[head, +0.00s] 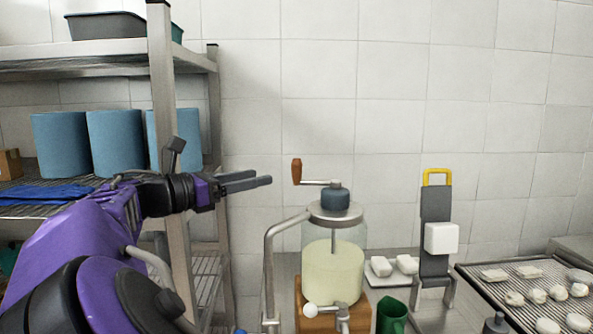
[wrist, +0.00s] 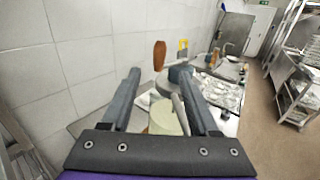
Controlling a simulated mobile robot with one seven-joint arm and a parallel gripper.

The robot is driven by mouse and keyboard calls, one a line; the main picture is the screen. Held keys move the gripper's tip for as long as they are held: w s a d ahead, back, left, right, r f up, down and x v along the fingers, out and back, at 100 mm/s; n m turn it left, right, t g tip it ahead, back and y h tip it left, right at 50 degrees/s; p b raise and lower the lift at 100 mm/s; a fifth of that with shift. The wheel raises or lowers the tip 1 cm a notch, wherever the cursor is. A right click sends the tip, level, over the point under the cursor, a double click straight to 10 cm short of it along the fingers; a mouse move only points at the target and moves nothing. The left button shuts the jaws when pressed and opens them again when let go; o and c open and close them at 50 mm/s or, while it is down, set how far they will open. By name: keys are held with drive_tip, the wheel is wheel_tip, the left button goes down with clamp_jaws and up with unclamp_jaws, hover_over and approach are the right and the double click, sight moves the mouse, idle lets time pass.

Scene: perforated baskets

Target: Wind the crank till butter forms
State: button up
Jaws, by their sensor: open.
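The butter churn (head: 334,270) is a clear jar of pale cream on a wooden base, with a dark gear housing (head: 335,198) on its lid. Its crank has a thin metal arm and an upright brown wooden handle (head: 297,171), pointing left. My gripper (head: 268,181) is to the left of the handle, at about its height, open and empty, apart from it. In the wrist view the handle (wrist: 159,55) shows beyond and between the two fingers (wrist: 162,80), and the cream jar (wrist: 166,116) is lower down between them.
A metal rail (head: 268,270) stands just left of the churn. A steel shelf with blue rolls (head: 115,142) is at left. White blocks on a tray (head: 392,266), a green mug (head: 392,316), a dark stand (head: 436,230) and a rack of pale pieces (head: 530,290) are at right.

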sight(297, 179)
drive_tip(key=x, duration=1.1)
drive_tip(key=shift+w+d, duration=0.2)
drive_tip(key=shift+d, duration=0.1)
drive_tip(key=shift+c, duration=0.3)
clamp_jaws()
idle(0.6)
